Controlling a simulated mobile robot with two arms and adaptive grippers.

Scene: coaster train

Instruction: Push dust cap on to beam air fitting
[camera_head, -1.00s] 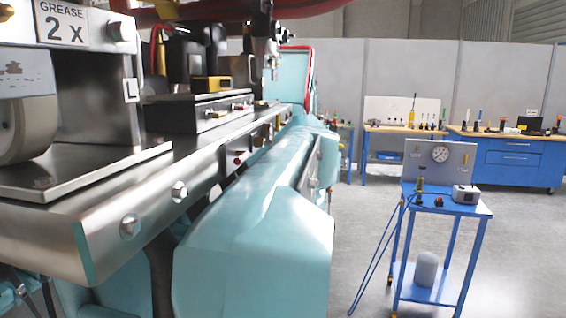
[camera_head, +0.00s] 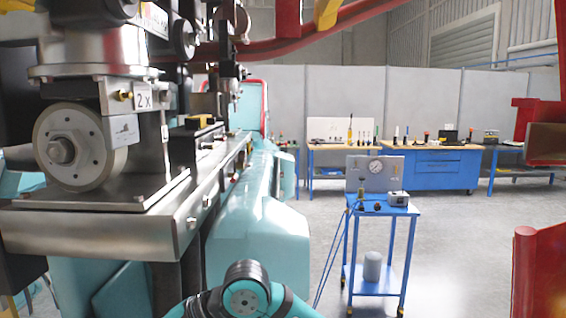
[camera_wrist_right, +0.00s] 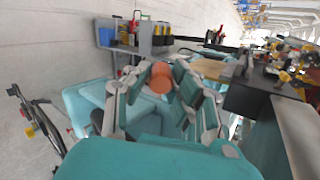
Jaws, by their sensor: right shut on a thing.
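In the right wrist view my right gripper (camera_wrist_right: 161,70) is shut on a round orange-brown piece, which looks like the dust cap (camera_wrist_right: 160,79). The fingers hide part of its sides. In the head view the steel beam (camera_head: 110,234) of the teal machine runs from the left front into the distance. Small round fittings (camera_head: 191,222) sit along its side face. I cannot tell which one is the air fitting. Neither gripper shows in the head view; a teal joint of one of my arms shows at the bottom. My left gripper is not in view.
A large wheel unit (camera_head: 80,145) stands on the beam. A blue trolley (camera_head: 383,207) with a gauge panel stands right of the machine, with open floor around it. Blue workbenches (camera_head: 445,168) line the back. Red structures (camera_head: 538,270) stand at the right edge.

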